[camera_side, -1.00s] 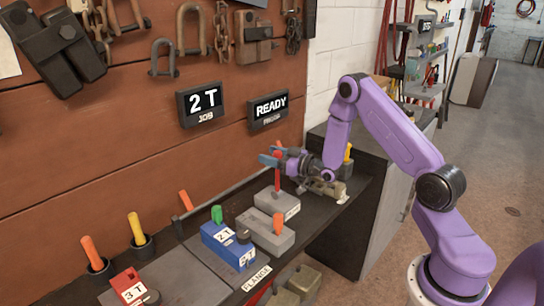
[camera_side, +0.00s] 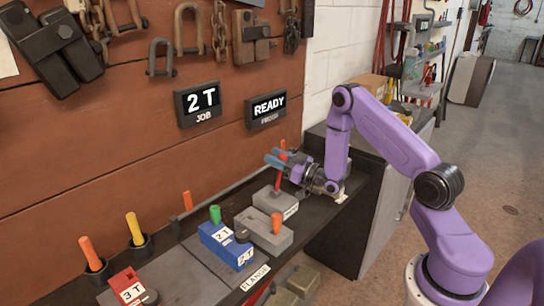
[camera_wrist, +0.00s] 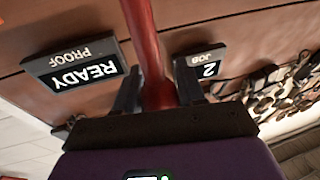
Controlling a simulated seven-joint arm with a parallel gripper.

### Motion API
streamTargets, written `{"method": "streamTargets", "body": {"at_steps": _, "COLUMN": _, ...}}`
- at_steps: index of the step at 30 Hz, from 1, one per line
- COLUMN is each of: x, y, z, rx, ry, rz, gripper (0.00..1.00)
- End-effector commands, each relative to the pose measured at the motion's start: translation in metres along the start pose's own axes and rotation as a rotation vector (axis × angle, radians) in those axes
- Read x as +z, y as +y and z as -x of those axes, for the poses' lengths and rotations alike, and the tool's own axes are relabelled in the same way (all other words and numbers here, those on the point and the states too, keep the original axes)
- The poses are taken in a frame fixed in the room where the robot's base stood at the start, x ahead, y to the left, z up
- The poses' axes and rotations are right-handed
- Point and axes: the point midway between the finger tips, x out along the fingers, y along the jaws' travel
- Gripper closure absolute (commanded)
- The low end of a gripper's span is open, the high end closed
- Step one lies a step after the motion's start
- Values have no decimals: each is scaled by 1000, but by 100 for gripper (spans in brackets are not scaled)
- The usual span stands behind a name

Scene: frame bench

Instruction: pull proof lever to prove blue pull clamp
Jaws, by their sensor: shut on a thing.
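The proof lever (camera_side: 278,178) is a red upright stick on a grey base (camera_side: 272,203) on the bench. My gripper (camera_side: 279,159) is shut on its upper part. The lever also shows in the wrist view (camera_wrist: 146,45), passing between the two dark fingers of my gripper (camera_wrist: 157,92). The blue pull clamp (camera_side: 226,244) sits on the bench to the left, marked 2 T, with a green peg (camera_side: 216,214) upright on it. A grey block with an orange peg (camera_side: 277,223) lies beside it. The proof display (camera_side: 267,108) reads READY.
The job display (camera_side: 202,103) reads 2 T. A red 3 T clamp (camera_side: 127,287) sits at the front left. Orange (camera_side: 91,253) and yellow (camera_side: 135,228) handles stand in holders nearby. Shackles and chains hang on the wall board above.

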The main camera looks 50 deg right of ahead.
Motion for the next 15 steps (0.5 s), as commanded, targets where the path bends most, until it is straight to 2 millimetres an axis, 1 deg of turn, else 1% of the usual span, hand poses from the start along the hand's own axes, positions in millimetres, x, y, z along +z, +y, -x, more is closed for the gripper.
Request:
{"method": "streamTargets", "body": {"at_steps": 1, "x": 2, "y": -1, "z": 4, "rx": -1, "ry": 17, "rz": 3, "gripper": 100}}
{"method": "streamTargets", "body": {"at_steps": 6, "x": 0, "y": -3, "z": 12, "rx": 1, "ry": 73, "rz": 15, "gripper": 100}}
{"method": "streamTargets", "body": {"at_steps": 15, "x": -1, "y": -3, "z": 14, "rx": 1, "ry": 86, "rz": 17, "gripper": 100}}
